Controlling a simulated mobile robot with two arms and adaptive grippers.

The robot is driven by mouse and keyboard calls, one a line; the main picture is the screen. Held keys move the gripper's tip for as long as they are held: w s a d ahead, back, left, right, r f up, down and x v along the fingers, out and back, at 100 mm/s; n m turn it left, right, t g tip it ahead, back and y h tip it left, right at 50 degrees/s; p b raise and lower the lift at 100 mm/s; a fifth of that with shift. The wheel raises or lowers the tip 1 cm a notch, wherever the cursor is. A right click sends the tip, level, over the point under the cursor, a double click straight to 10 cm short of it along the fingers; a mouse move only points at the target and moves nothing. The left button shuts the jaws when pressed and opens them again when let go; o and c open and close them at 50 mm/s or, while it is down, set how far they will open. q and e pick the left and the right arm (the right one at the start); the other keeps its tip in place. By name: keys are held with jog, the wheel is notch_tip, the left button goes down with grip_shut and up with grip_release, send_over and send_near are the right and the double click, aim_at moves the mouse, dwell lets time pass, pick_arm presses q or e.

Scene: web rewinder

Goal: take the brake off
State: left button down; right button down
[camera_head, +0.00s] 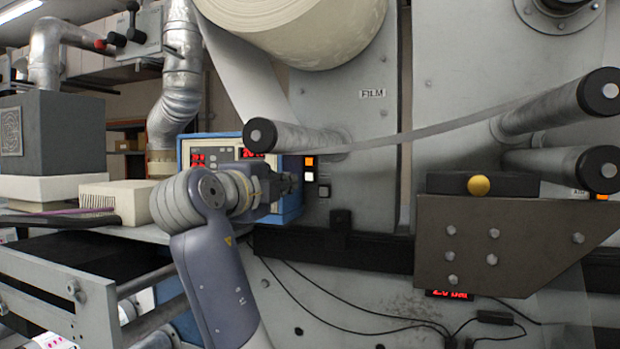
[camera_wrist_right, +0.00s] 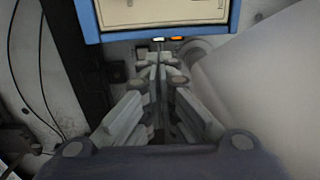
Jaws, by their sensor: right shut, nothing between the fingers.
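A small column of push buttons sits on the grey machine wall beside the blue control box. It has an orange lit button (camera_head: 309,161) on top, a white lit button (camera_head: 309,177) below and a dark button (camera_head: 324,190) to the lower right. I cannot read which one is the brake. My right gripper (camera_head: 291,183) is shut and empty, just left of the buttons. In the right wrist view, the shut fingertips (camera_wrist_right: 158,64) point at the white button (camera_wrist_right: 158,40), with the orange button (camera_wrist_right: 177,39) beside it. I cannot tell whether they touch. My left gripper is not in view.
The blue control box (camera_head: 290,207) with red displays stands right behind my gripper. A roller (camera_head: 300,137) sticks out just above it, under a large film roll (camera_head: 300,25). A bracket plate (camera_head: 500,240) with a yellow knob (camera_head: 479,186) is at the right.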

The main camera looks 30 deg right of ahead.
jog(key=p, duration=0.8)
send_near(307, 176)
jog(key=d, duration=0.1)
jog(key=w+d, duration=0.1)
jog(key=d, duration=0.1)
jog(key=w+d, duration=0.1)
jog(key=d, duration=0.1)
jog(key=shift+w+d+r, duration=0.15)
jog(key=shift+w+d, duration=0.05)
jog(key=shift+w, duration=0.05)
jog(key=shift+w+d+p, duration=0.45)
jog(key=shift+p, duration=0.15)
jog(key=shift+f, duration=0.2)
